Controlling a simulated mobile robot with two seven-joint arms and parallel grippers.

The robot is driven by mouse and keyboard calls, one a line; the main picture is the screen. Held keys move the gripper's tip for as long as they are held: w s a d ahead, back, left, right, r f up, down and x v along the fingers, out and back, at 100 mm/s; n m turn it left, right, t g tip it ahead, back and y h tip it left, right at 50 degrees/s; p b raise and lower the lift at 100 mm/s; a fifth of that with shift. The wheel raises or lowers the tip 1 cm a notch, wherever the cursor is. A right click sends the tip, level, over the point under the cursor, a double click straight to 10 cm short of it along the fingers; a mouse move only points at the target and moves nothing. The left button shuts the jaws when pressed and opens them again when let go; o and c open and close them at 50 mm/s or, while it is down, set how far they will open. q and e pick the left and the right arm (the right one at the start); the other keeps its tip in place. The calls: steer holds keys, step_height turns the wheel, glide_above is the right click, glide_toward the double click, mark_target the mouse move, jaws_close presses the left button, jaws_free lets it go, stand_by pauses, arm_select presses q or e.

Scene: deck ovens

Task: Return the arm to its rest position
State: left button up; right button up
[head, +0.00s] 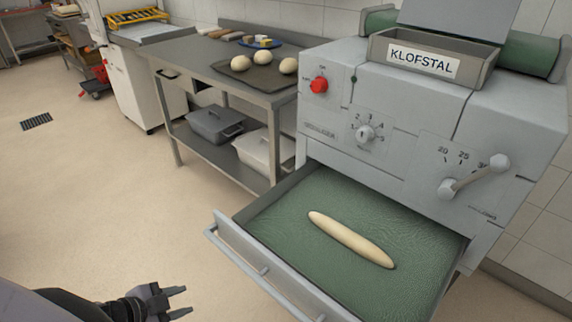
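My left gripper (180,301) is low at the bottom left of the head view, over the bare floor. Its two dark fingers are apart with nothing between them. It is clear of the machine and to the left of the pulled-out drawer. My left arm comes in from the bottom left corner. My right gripper and arm are not in view.
The grey machine labelled KLOFSTAL (420,110) stands at the right. Its green-lined drawer (270,215) sticks out, holding a long dough piece (350,239). A steel table (195,60) behind bears a dark tray (232,73) with dough balls.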

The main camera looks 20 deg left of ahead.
arm_select(q)
steer(key=d+r+n+t+p, duration=0.1)
steer(key=d+n+p, duration=0.2)
steer(key=d+n, duration=0.4)
steer(key=s+d, duration=0.1)
steer(key=d, duration=0.7)
steer(key=shift+d+r, duration=0.15)
steer(key=shift+d, duration=0.25)
